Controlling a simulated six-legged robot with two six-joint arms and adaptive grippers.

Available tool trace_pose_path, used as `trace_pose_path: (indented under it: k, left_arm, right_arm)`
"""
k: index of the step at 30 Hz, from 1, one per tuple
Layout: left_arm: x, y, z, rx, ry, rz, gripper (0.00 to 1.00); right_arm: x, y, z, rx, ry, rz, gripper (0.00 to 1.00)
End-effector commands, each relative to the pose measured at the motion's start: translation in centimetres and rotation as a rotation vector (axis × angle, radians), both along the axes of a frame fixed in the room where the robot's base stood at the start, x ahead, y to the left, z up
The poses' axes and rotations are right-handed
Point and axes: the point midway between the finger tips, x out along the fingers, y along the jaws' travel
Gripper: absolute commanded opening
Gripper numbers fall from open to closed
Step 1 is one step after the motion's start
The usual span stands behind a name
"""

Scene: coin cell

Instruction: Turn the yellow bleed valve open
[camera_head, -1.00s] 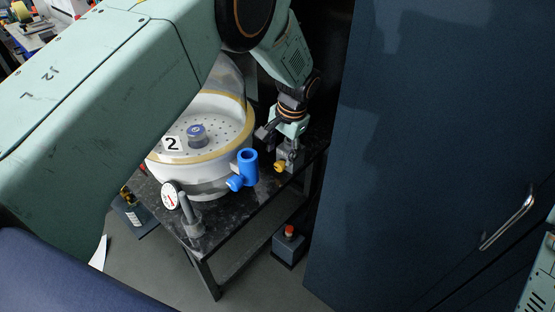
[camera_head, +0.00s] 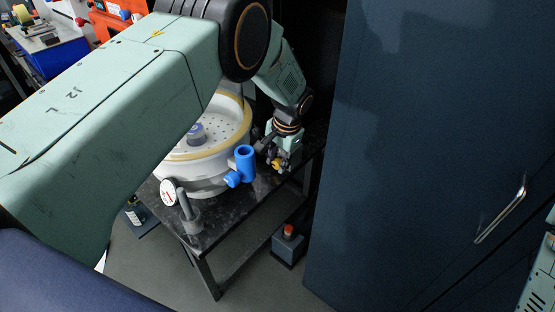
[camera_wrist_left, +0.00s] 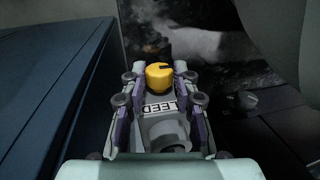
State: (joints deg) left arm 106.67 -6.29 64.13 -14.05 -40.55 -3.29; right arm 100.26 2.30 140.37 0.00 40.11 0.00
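The yellow bleed valve knob (camera_head: 276,163) sits on a small grey fitting at the back right of the dark bench. In the left wrist view the round yellow knob (camera_wrist_left: 159,76) has a dark slot on top, and a partly hidden label ending in "LEED" is below it. My left gripper (camera_head: 272,155) is down at the valve. In the wrist view its fingers (camera_wrist_left: 159,88) stand on both sides of the knob and fitting, with small gaps that look clear. Contact on the knob is not visible. My right gripper is out of view.
A white round vessel (camera_head: 196,176) with a yellowish rim stands left of the valve. A large blue cabinet (camera_head: 420,130) stands close on the right.

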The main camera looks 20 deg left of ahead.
Motion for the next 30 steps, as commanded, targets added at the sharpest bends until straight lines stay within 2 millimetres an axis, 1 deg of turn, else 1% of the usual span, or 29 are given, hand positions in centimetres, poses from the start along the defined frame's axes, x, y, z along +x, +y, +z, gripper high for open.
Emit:
trace_pose_path:
  k: [1, 9, 14, 21, 30]
  left_arm:
    - [0.0, 0.0, 0.0, 0.0, 0.001, 0.0, 0.22]
    - [0.1, 0.0, 0.1, 0.0, -0.002, -0.001, 0.0]
    - [0.1, -0.1, 0.1, 0.013, -0.008, -0.003, 0.0]
    - [0.1, -0.3, 0.0, 0.1, -0.041, -0.004, 0.0]
    - [0.3, -0.3, 0.3, 0.117, -0.054, -0.003, 0.0]
  right_arm:
    - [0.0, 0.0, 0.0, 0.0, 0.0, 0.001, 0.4]
    - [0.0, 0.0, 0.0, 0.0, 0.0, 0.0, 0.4]
    - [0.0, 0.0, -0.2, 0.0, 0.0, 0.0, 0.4]
    - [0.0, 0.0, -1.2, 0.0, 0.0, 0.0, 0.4]
    - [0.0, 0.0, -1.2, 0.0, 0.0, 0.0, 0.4]
